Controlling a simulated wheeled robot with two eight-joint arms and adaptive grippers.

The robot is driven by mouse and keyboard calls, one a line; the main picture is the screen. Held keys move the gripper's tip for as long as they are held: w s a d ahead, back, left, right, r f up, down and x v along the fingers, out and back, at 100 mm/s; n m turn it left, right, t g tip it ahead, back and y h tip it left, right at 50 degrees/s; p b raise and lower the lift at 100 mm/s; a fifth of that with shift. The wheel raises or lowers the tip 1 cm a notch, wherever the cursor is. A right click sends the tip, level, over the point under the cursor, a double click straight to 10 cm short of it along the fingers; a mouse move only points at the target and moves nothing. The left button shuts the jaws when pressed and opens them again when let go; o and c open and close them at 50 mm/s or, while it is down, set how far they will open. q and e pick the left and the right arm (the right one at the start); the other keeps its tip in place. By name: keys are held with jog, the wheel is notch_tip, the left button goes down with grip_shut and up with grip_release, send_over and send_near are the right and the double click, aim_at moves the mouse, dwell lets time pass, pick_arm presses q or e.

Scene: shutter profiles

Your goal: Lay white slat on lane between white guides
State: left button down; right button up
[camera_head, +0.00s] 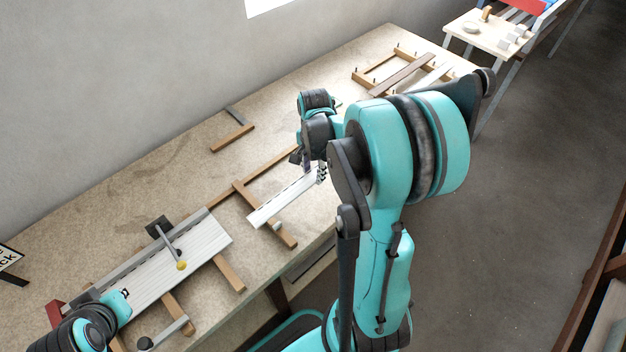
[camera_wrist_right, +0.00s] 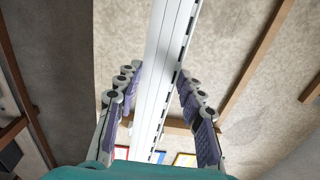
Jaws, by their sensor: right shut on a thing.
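A long white slat (camera_head: 280,204) is gripped by my right gripper (camera_head: 319,172) above the table, slanting down left over a wooden crossbar. In the right wrist view the slat (camera_wrist_right: 166,60) runs between the purple-padded fingers of my right gripper (camera_wrist_right: 158,78), and one edge shows a row of dark slots. A panel of white slats (camera_head: 205,240) lies on wooden bars at the left. My left gripper (camera_head: 122,298) is at that panel's lower left end; its fingers are too small and hidden to read. I cannot clearly pick out the white guides or the lane.
A wooden frame rail (camera_head: 225,197) and crossbar (camera_head: 284,236) lie beyond the panel. A wooden frame (camera_head: 400,76) lies at the far end. A loose wooden piece (camera_head: 232,138) lies near the wall.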

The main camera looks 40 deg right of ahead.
aim_at(313, 175)
jog(key=shift+f+b, duration=0.7)
jog(key=shift+f, duration=1.3)
jog(key=shift+f+b, duration=0.4)
jog(key=shift+f, duration=0.05)
jog(key=o, duration=1.1)
jog(key=shift+r, duration=0.1)
jog(key=shift+r, duration=0.15)
